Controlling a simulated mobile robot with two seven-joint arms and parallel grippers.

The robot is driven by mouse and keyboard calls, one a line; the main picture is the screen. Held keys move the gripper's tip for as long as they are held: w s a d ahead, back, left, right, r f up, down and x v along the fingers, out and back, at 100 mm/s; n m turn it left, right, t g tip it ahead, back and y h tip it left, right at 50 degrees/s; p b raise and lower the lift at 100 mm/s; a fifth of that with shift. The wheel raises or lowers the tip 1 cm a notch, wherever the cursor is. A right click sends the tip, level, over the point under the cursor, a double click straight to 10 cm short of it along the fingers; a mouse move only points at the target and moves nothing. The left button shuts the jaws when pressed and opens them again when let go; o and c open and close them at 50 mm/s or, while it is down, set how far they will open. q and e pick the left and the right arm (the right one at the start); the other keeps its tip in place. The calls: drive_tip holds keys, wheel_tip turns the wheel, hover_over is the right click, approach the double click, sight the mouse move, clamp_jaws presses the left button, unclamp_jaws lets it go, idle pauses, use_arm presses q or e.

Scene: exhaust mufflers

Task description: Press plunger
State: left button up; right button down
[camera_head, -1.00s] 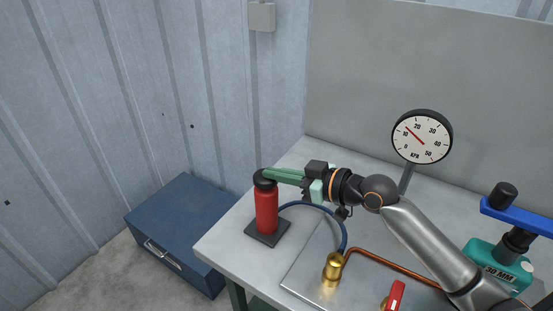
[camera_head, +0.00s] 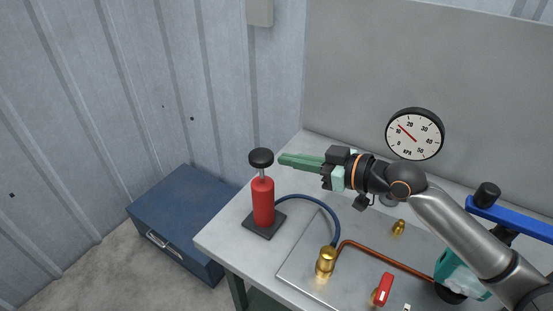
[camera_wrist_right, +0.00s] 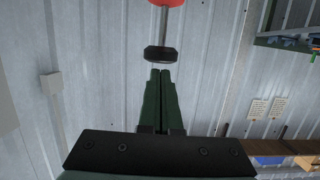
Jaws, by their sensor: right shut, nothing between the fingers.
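The red pump cylinder (camera_head: 263,203) stands upright on a dark square base at the left end of the bench. Its black plunger knob (camera_head: 261,157) is raised on a bare metal rod above the cylinder. In the right wrist view the knob (camera_wrist_right: 161,53) is just beyond my fingertips. My right gripper (camera_head: 283,159) is shut and empty, its green fingers pointing left. In the head view its tips are just right of the knob, with a small gap. My left gripper is not in view.
A blue hose (camera_head: 320,204) runs from the pump to a brass fitting (camera_head: 326,262). A gauge (camera_head: 414,134) stands behind my arm, its needle near 10. A red-handled valve (camera_head: 384,289) sits at the front. A blue chest (camera_head: 177,222) is on the floor at left.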

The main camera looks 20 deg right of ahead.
drive_tip(key=shift+b+v, duration=0.55)
drive_tip(key=shift+v, duration=1.9)
